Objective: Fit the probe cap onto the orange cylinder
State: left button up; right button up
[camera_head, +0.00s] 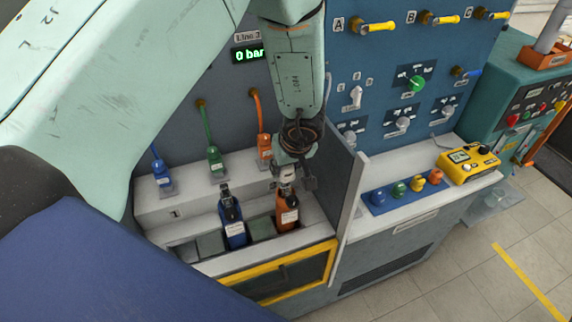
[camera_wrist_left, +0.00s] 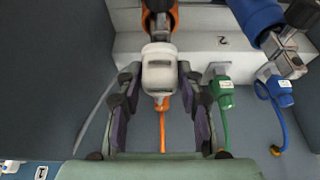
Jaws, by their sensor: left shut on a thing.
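The orange cylinder (camera_head: 287,212) stands in the rack. Its orange body (camera_wrist_left: 173,17) and dark neck also show at the top of the left wrist view. My left gripper (camera_head: 290,170) is right above it, pointing down. In the left wrist view the gripper (camera_wrist_left: 158,78) is shut on the whitish, rounded probe cap (camera_wrist_left: 158,66). The cap lines up with the cylinder's neck and appears to meet it; I cannot tell whether it is seated. The fingers hide part of the join in the head view. My right gripper is not in view.
A blue cylinder (camera_head: 234,228) stands close by on the left in the rack. Blue (camera_head: 162,174), green (camera_head: 215,158) and orange (camera_head: 264,148) hose connectors stand on the ledge behind. A grey upright panel (camera_head: 349,205) is close on the right.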

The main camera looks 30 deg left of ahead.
pick_arm(q)
jog(key=shift+f+b, duration=0.55)
jog(key=shift+f, duration=0.45)
dwell(0.5)
jog(key=o, duration=1.3)
jog(key=shift+v, duration=3.7)
jog(key=shift+d, duration=0.1)
